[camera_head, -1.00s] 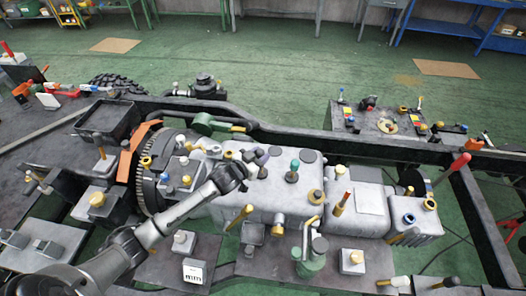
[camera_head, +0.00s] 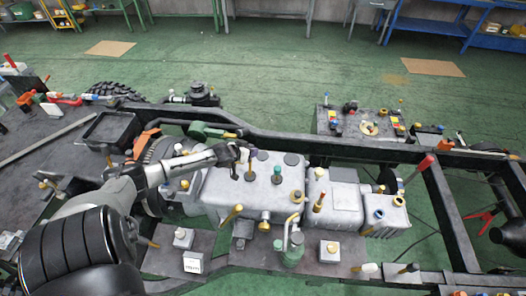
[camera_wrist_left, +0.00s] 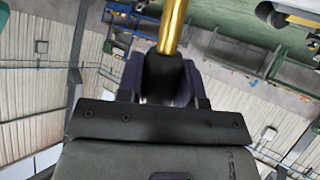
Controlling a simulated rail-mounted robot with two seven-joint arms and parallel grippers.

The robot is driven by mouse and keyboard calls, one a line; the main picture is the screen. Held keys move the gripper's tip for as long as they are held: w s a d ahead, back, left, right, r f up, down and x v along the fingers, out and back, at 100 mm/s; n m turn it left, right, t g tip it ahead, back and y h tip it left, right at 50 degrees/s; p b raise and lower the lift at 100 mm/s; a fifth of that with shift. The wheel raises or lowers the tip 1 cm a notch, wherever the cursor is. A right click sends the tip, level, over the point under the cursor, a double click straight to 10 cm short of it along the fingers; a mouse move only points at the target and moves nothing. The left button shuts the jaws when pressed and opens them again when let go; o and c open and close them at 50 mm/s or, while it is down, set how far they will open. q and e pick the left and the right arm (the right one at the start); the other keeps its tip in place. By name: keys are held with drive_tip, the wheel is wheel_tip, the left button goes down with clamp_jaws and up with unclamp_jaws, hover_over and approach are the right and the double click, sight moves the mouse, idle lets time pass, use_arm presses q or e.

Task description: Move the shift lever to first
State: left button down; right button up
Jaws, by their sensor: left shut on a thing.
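My left gripper (camera_head: 250,156) is over the top of the grey gearbox housing (camera_head: 225,190), left of a green-topped knob (camera_head: 277,172). In the left wrist view its dark purple fingers (camera_wrist_left: 160,85) are shut on the black knob (camera_wrist_left: 160,72) of the shift lever. The lever's brass shaft (camera_wrist_left: 172,25) runs from the knob to the top edge of that view. In the head view a short piece of the lever (camera_head: 249,174) shows below the fingers; its knob is hidden there. My right gripper is not in view.
A brass-coloured lever (camera_head: 231,215) and a green canister (camera_head: 291,252) stand in front of the housing. A red-handled lever (camera_head: 420,168) rises at the right. Black chassis rails (camera_head: 330,148) run behind. Open green floor (camera_head: 290,75) lies beyond.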

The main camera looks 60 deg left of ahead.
use_arm(q)
drive_tip(key=shift+f, duration=0.1)
drive_tip(key=shift+s, duration=0.1)
drive_tip(key=c, duration=1.2)
unclamp_jaws()
drive_tip(key=o, duration=0.4)
drive_tip(key=shift+a, duration=0.1)
drive_tip(key=shift+s+r, duration=0.3)
drive_tip(key=shift+r, duration=0.05)
drive_tip(key=p+v, duration=0.2)
drive_tip(key=v, duration=1)
drive_tip(key=shift+s+r, duration=0.2)
drive_tip(key=shift+s, duration=0.15)
